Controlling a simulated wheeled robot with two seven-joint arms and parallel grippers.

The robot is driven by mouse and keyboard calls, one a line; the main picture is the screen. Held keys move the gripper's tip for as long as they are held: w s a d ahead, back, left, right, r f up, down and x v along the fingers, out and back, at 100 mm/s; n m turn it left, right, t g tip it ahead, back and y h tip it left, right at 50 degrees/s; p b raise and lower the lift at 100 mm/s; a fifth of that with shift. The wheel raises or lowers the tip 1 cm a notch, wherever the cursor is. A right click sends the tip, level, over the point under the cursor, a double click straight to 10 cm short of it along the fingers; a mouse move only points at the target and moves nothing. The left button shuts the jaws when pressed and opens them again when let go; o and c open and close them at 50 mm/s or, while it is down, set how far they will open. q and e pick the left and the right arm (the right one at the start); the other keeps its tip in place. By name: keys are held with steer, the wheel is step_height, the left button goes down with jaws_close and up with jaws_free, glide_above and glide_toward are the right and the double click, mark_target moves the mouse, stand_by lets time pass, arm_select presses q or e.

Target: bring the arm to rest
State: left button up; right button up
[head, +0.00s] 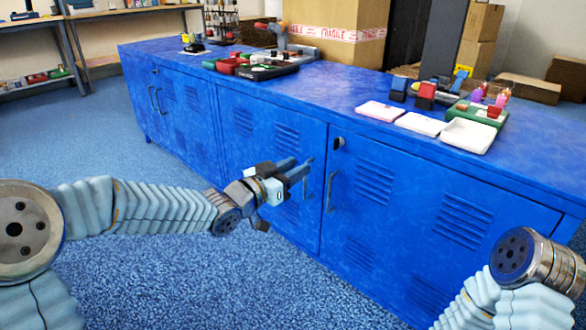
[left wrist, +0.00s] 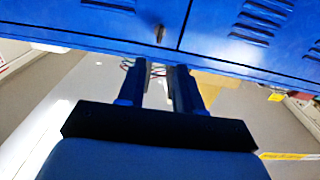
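My left gripper (head: 300,170) is held in front of the blue cabinet (head: 267,133), near the middle doors and below the top. Its two fingers point right, towards a door handle (head: 331,192); I cannot tell whether they touch the door. In the left wrist view the fingers (left wrist: 158,75) stand apart with an empty gap between them, and the cabinet (left wrist: 215,35) fills the top of the picture. My left arm stretches in from the left. Part of my right arm (head: 515,270) shows at the lower right; its gripper is out of the picture.
On the cabinet top are a black tray (head: 262,73) with red and green bins, pink and white trays (head: 468,135), and a green box (head: 482,112). Cartons (head: 340,30) stand behind. The blue carpet (head: 160,270) in front of the cabinet is clear.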

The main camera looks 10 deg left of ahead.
arm_select(q)
steer(key=shift+f, duration=0.1)
steer(key=s+a+f+n+g+y+p, duration=0.1)
steer(key=s+f+n+g+y+p, duration=0.2)
steer(key=f, duration=0.9)
steer(key=s+f+n+g+y+p, duration=0.25)
steer(key=s+f+p, duration=0.2)
steer(key=f, duration=0.65)
steer(key=s+a+f+n+g+p, duration=0.1)
steer(key=s+f+g, duration=0.3)
steer(key=s, duration=0.7)
steer(key=s+a+f+n+g+p, duration=0.1)
steer(key=s+f+g, duration=0.3)
steer(key=s+f, duration=0.4)
steer(key=s+n+y+p, duration=0.1)
steer(key=s, duration=0.1)
steer(key=shift+s, duration=0.35)
steer(key=shift+a+f, duration=0.1)
